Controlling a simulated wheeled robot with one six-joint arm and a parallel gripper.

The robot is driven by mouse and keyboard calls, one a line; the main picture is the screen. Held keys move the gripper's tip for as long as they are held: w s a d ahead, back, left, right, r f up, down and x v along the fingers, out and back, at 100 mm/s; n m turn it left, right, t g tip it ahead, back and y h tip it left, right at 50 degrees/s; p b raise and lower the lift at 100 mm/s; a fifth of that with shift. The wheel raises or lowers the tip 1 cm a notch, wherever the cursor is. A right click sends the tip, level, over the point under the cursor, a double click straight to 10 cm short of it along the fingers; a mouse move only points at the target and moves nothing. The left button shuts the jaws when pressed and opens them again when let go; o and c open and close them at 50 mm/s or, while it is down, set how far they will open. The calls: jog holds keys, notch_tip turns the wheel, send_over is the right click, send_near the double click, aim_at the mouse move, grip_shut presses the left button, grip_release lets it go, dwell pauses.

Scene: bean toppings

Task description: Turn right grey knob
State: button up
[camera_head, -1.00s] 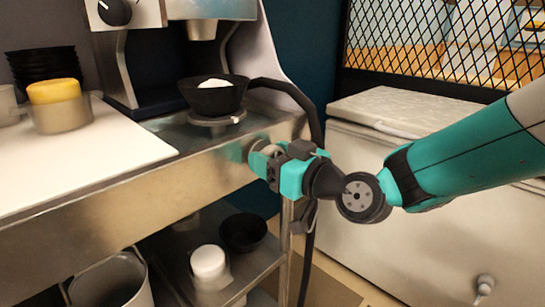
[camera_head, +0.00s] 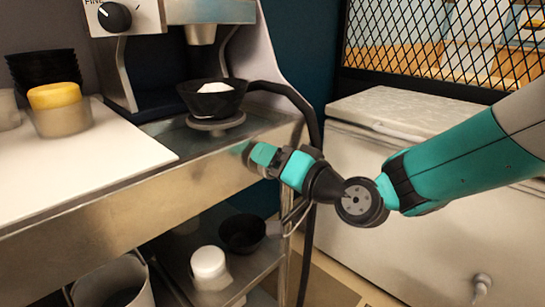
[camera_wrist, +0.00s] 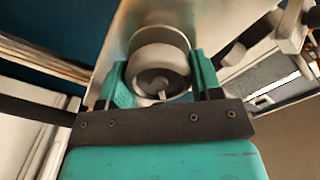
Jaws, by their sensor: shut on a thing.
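The grey knob (camera_wrist: 158,68) shows in the wrist view as a round, silvery piece on the metal front of the counter. It has a small pale mark low on its face. My gripper (camera_wrist: 160,78) is shut on it, one teal finger on each side. In the head view my gripper (camera_head: 258,157) is at the right end of the counter's front panel and hides the knob.
A dark bowl with white contents (camera_head: 212,98) stands on a round plate above my gripper. A black cable (camera_head: 300,100) hangs close by. A white cup (camera_head: 208,262) and a dark bowl (camera_head: 242,233) sit on the shelf below. A white chest (camera_head: 400,115) stands right.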

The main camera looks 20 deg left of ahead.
jog(key=m+p, duration=0.3)
jog(key=m, duration=0.3)
jog(key=shift+w, duration=0.1)
jog(key=shift+f+m+p, duration=0.2)
jog(key=shift+m+p, duration=1)
jog(key=shift+m, duration=1)
jog(key=o, duration=0.9)
